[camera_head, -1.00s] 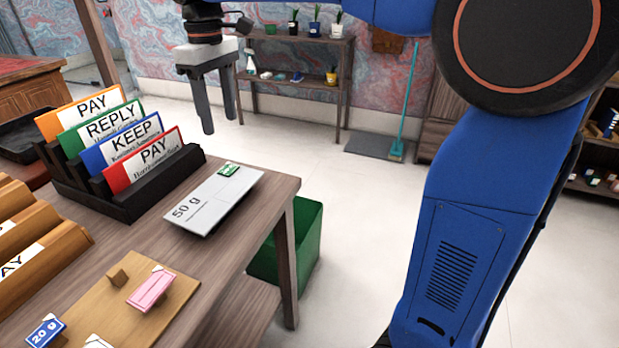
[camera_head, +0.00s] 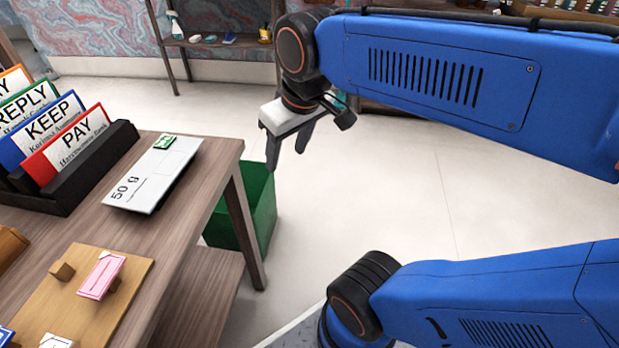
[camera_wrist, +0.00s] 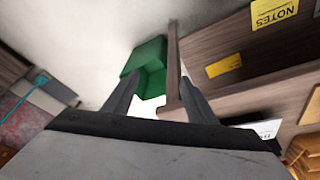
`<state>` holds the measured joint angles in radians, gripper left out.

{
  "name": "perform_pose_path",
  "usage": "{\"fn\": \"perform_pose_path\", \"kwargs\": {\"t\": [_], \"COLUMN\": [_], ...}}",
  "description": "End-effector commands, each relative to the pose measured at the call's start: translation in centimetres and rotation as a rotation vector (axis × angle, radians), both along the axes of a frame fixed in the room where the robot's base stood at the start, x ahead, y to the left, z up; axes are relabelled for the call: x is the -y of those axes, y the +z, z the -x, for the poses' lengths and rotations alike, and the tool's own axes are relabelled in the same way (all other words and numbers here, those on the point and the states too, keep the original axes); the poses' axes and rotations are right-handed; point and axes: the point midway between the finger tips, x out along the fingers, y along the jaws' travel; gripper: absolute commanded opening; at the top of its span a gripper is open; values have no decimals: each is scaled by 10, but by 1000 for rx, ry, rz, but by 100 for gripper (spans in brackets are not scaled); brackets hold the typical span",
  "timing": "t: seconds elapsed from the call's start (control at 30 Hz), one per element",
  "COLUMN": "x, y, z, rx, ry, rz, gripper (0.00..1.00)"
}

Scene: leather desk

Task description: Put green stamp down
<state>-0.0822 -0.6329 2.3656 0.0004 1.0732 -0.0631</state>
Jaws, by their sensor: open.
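The green stamp (camera_head: 165,142) lies at the far end of a grey-white plate marked 50 g (camera_head: 150,182) on the desk in the head view. My gripper (camera_head: 288,160) is open and empty, to the right of the desk and apart from the stamp, over the floor side. In the wrist view its two fingers (camera_wrist: 160,105) are spread with nothing between them in their grip. The stamp cannot be made out in the wrist view.
A green bin (camera_head: 262,205) stands beside the desk's right leg. A black rack (camera_head: 85,170) holds coloured folders at left. A wooden board (camera_head: 125,290) with a pink piece (camera_head: 101,276) lies in front. Open floor (camera_head: 390,195) is at right.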

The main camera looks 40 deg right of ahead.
Motion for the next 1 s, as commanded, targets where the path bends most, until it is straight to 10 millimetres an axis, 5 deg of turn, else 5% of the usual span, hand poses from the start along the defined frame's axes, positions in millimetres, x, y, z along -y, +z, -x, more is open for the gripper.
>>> {"fn": "perform_pose_path", "kwargs": {"t": [0.1,0.3,0.7,0.93,1.0], "x": [12,21,22,22,21], "y": [-26,-51,-55,-54,-51], "z": [25,46,48,47,45], "rx": [38,73,78,76,73], "ry": [-68,-130,-139,-138,-134], "rz": [-11,-23,-25,-25,-25], "gripper": [52,52,52,2,0]}}
